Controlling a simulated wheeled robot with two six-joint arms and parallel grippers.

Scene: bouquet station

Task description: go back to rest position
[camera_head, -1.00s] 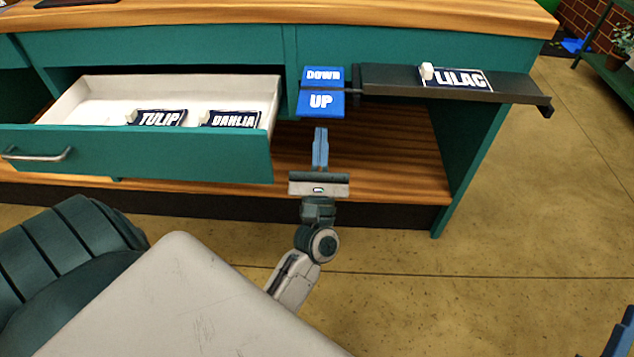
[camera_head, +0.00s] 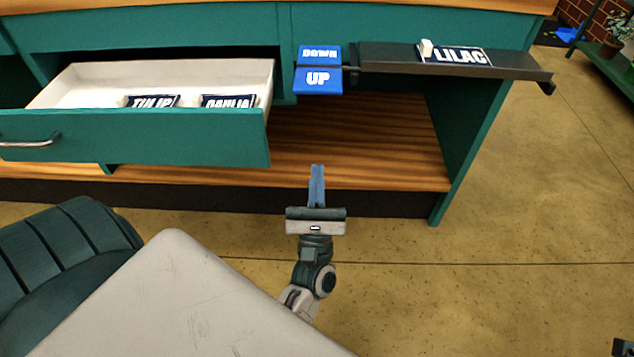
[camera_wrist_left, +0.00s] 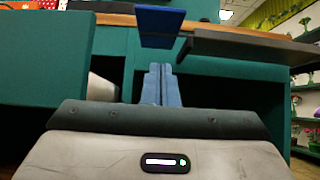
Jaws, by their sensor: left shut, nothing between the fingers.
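My left gripper (camera_head: 317,186) is in front of the teal counter, below the blue DOWN/UP switch plates. Its blue fingers are together with nothing between them. In the left wrist view the closed fingers (camera_wrist_left: 160,85) point toward the counter, below a blue plate (camera_wrist_left: 159,25). The gripper touches nothing that I can see. Of my right arm, only a small dark part shows at the bottom right edge of the head view; its fingers are out of sight.
An open drawer (camera_head: 180,140) holds the TULIP (camera_head: 150,102) and DAHLIA (camera_head: 228,101) cards. The blue UP plate (camera_head: 318,81) is beside a dark shelf (camera_head: 400,57) bearing the LILAC card (camera_head: 460,56). The floor (camera_head: 490,230) at right is clear.

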